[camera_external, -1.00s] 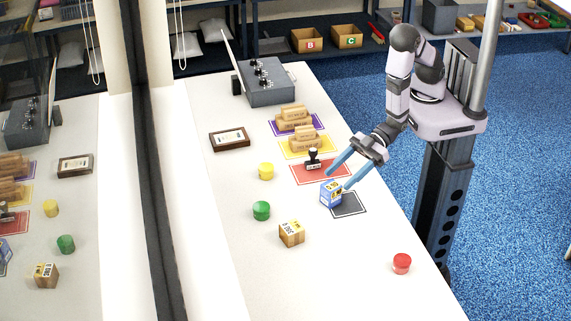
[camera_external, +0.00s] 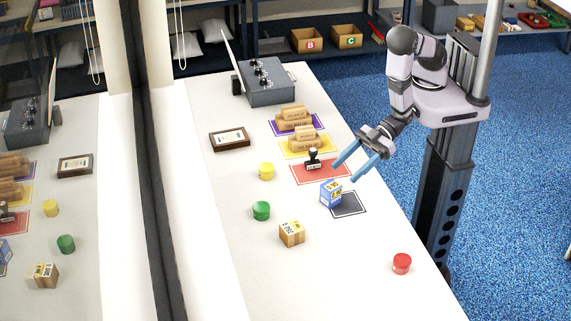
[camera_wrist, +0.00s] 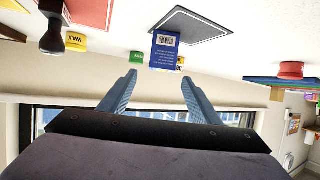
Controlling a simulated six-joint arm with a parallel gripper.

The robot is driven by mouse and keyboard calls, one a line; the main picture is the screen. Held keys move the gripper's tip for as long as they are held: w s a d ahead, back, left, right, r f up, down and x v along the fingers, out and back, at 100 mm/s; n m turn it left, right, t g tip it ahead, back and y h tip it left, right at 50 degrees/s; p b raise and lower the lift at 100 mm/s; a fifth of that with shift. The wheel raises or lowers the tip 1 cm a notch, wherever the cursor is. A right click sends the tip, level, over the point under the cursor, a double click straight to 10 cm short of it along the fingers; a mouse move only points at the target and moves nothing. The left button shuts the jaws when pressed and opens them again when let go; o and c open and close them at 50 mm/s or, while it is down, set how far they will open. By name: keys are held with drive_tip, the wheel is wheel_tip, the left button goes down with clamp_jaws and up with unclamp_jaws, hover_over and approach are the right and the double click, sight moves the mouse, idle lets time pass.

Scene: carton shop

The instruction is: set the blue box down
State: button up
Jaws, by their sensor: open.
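The blue box (camera_external: 331,194) with a white and yellow label stands on the table by the left corner of the black mat (camera_external: 350,206). It also shows in the wrist view (camera_wrist: 165,50), in front of the fingertips and apart from them. My gripper (camera_external: 345,173) is open and empty, raised just behind and to the right of the box. Its two blue fingers (camera_wrist: 158,82) are spread wide in the wrist view.
A stamp (camera_external: 313,160) stands on the red mat (camera_external: 333,174) close to my gripper. A brown box (camera_external: 291,234), a green tin (camera_external: 261,211), a yellow tin (camera_external: 266,171) and a red tin (camera_external: 401,264) stand around. The front of the table is mostly clear.

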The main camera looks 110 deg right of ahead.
drive_tip(key=d+r+m+g+h, duration=0.2)
drive_tip(key=d+m+g+h, duration=0.3)
drive_tip(key=d, duration=0.6)
drive_tip(key=s+d+r+g, duration=0.3)
drive_tip(key=s+d, duration=0.1)
drive_tip(key=s, duration=0.3)
drive_tip(key=s+d+r+g, duration=0.4)
drive_tip(key=s+d, duration=0.1)
drive_tip(key=s, duration=0.2)
drive_tip(key=shift+s+r+n, duration=0.15)
drive_tip(key=shift+r+n, duration=0.05)
drive_tip(key=shift+n, duration=0.1)
